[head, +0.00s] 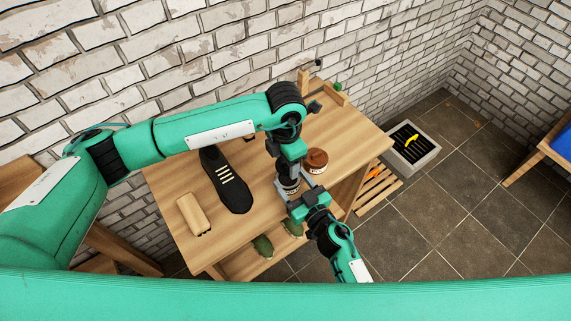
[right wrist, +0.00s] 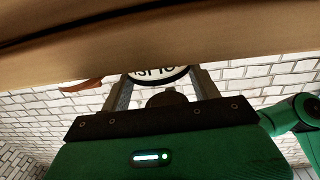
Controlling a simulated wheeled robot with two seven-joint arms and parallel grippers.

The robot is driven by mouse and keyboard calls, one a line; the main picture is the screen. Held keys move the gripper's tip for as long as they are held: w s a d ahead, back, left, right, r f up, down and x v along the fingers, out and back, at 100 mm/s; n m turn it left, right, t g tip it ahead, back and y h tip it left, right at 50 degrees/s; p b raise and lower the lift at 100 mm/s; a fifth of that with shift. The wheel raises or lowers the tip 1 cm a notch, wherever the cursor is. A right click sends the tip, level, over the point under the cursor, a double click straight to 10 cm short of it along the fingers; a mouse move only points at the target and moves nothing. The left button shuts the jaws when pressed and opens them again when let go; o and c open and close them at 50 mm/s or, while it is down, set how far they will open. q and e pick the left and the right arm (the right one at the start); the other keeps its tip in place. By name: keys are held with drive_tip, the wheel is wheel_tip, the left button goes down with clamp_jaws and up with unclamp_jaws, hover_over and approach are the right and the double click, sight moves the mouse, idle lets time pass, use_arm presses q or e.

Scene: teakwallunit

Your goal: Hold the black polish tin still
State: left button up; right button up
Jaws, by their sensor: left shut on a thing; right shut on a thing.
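The black polish tin (head: 288,186) stands near the front edge of the wooden bench top, mostly hidden by my grippers. My right gripper (head: 284,188) is shut on it from the front. In the right wrist view the tin's white lettered label (right wrist: 157,75) shows between the two fingers (right wrist: 163,88). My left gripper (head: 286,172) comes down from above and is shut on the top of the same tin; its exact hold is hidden.
A brown tin (head: 316,161) stands close to the right of the grippers. A black shoe (head: 227,180) and a tan block-like item (head: 193,214) lie to the left on the bench (head: 175,180). Green shoes (head: 263,245) sit on the lower shelf. A grey tray (head: 415,150) is on the floor.

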drive_tip(key=o, duration=1.5)
drive_tip(key=shift+c, duration=0.2)
drive_tip(key=shift+s, duration=0.15)
